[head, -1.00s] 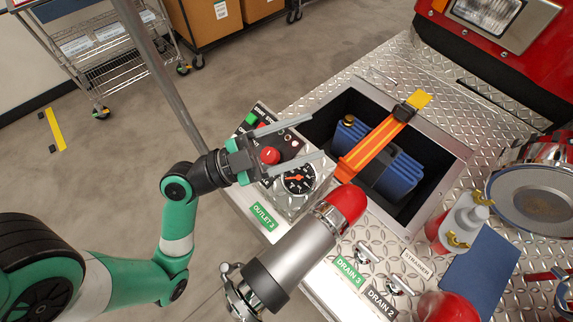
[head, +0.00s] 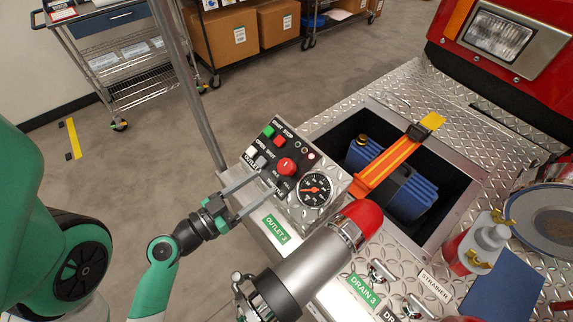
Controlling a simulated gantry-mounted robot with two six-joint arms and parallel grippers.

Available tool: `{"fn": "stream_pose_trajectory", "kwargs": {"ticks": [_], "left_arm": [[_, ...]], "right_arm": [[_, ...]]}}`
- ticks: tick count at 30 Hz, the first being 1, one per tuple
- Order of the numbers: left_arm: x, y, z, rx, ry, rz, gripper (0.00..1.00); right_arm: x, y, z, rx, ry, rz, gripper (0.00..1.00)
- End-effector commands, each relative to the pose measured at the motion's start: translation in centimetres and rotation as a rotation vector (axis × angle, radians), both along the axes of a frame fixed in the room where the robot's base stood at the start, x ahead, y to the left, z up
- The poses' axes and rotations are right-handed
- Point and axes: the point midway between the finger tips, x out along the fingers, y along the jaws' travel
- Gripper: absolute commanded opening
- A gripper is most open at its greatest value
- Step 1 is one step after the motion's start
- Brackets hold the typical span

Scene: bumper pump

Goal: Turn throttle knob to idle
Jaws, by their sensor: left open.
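The control panel (head: 277,153) is a dark-faced box with a green button, a red square button, small light-coloured switches and a large round red knob (head: 286,167). The red knob looks like the throttle knob; the small lettering is too blurred to confirm it. My left gripper (head: 268,181) is open, with two long grey fingers pointing at the panel's lower left part. Its fingertips lie to the left of and below the red knob in the picture. Whether they touch the panel cannot be told. Nothing is between the fingers. My right gripper is not in view.
A round gauge (head: 315,190) sits on the panel's right. A grey outlet pipe with a red cap (head: 361,222) stands close in front. Beyond is an open bin (head: 456,202) with blue containers and an orange strap (head: 387,168). A metal pole (head: 190,90) rises behind the left gripper.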

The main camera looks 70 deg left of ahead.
Motion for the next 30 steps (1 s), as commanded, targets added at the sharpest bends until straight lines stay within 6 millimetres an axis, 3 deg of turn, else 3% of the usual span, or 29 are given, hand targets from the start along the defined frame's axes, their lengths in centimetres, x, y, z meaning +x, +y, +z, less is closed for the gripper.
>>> {"fn": "stream_pose_trajectory", "kwargs": {"ticks": [12,17,25,30], "left_arm": [[7.3,2.7,0.6,0.007,-0.007,-0.004,0.66],[8.6,3.2,0.3,0.006,-0.006,-0.001,0.66],[8.8,3.3,0.2,0.004,-0.006,0.0,0.66],[8.7,3.3,0.2,0.005,-0.005,0.0,0.35]], "right_arm": [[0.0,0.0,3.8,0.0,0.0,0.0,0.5],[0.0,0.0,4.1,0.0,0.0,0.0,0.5],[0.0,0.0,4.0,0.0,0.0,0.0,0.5],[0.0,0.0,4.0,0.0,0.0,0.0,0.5]]}}
